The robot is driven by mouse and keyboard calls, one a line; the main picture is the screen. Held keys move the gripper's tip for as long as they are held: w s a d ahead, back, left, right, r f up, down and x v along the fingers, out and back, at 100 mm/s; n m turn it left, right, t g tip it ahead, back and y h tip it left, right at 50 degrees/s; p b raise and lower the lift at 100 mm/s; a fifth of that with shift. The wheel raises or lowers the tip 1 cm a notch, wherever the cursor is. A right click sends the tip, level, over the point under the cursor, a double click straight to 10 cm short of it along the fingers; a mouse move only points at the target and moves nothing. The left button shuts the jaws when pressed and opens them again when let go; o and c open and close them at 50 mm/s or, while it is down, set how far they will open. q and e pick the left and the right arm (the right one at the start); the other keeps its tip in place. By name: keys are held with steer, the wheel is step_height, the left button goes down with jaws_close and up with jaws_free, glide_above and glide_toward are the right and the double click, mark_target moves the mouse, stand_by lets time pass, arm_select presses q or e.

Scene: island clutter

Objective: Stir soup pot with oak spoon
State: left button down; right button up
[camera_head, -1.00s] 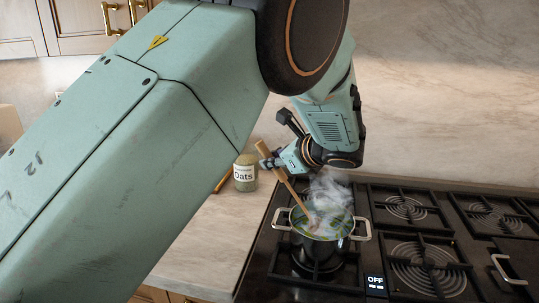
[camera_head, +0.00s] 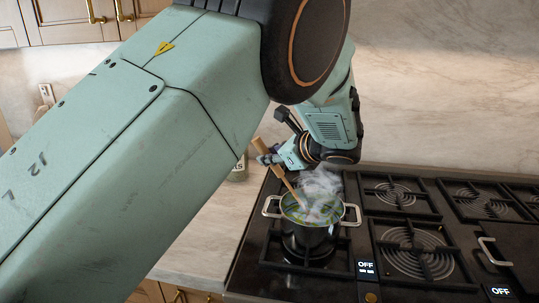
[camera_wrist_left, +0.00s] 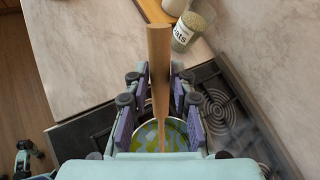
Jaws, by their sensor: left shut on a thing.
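The oak spoon (camera_head: 277,164) is held by my left gripper (camera_head: 275,160) and slants down into the soup pot (camera_head: 305,235). Its lower end is hidden in the soup. In the left wrist view the spoon's handle (camera_wrist_left: 158,62) stands between the two finger pads of the left gripper (camera_wrist_left: 158,105). The soup pot is a steel pot with two side handles on the left front burner, with green bits in the soup and steam rising. It also shows below the fingers in the left wrist view (camera_wrist_left: 177,134).
The black stove (camera_head: 400,285) has several other burners, bare of pots, to the right. The oats jar (camera_head: 238,172) is partly hidden behind my left arm; it also shows in the left wrist view (camera_wrist_left: 187,32). A marble wall (camera_head: 450,90) stands behind.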

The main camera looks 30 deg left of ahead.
arm_select(q)
steer(key=shift+w+a, duration=0.35)
steer(key=shift+a, duration=0.6)
steer(key=shift+w+a, duration=0.3)
steer(key=shift+a, duration=0.6)
steer(key=shift+s+d, duration=0.95)
steer(key=shift+s, duration=1.7)
steer(key=w+d+p, duration=0.2)
steer(key=w+d, duration=0.2)
steer(key=d, duration=0.1)
steer(key=shift+w+d, duration=0.4)
